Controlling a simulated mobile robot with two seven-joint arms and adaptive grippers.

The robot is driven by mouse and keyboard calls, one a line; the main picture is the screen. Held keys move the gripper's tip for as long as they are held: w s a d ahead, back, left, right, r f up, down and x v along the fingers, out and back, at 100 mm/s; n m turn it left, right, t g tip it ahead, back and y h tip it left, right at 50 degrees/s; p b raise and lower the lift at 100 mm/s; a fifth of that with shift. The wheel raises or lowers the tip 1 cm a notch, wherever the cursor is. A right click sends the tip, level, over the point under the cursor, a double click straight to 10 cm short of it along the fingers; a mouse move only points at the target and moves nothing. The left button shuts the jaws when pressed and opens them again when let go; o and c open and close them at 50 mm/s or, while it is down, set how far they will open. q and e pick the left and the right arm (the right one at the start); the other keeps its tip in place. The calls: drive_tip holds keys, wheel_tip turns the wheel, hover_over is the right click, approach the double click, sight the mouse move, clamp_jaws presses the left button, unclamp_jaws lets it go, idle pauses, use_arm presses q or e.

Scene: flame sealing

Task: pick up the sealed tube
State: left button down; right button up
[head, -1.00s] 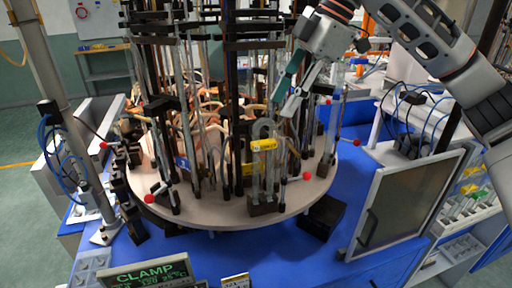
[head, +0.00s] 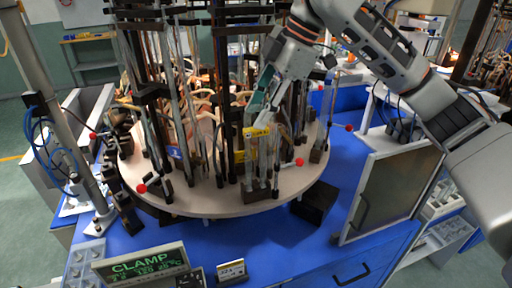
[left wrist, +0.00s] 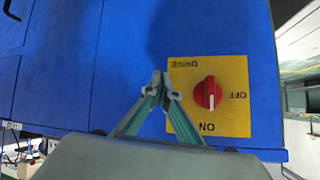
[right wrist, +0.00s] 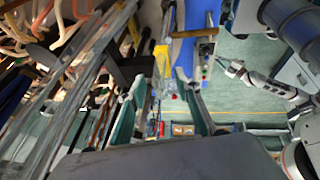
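A clear glass tube with a yellow label (head: 257,132) stands upright in a black block (head: 257,191) at the front rim of the round carousel (head: 215,207). My right gripper (head: 258,110) is just above the label, reaching down from the upper right. In the right wrist view its two green fingers (right wrist: 160,88) are spread, and the yellow label (right wrist: 162,60) shows beyond and between the tips. I cannot tell whether they touch the tube. My left gripper (left wrist: 161,80) is shut and empty, in front of a yellow drive plate with a red switch (left wrist: 208,93). It is hidden in the head view.
Several other glass tubes and dark rods crowd the carousel behind and left of the labelled tube. Red-knobbed levers (head: 299,162) stick out around its rim. A green-lettered clamp display (head: 145,264) stands in front. A framed panel (head: 386,195) stands at the right on the blue table.

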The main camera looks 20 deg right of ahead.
clamp_jaws()
drive_tip(key=shift+r, duration=0.2)
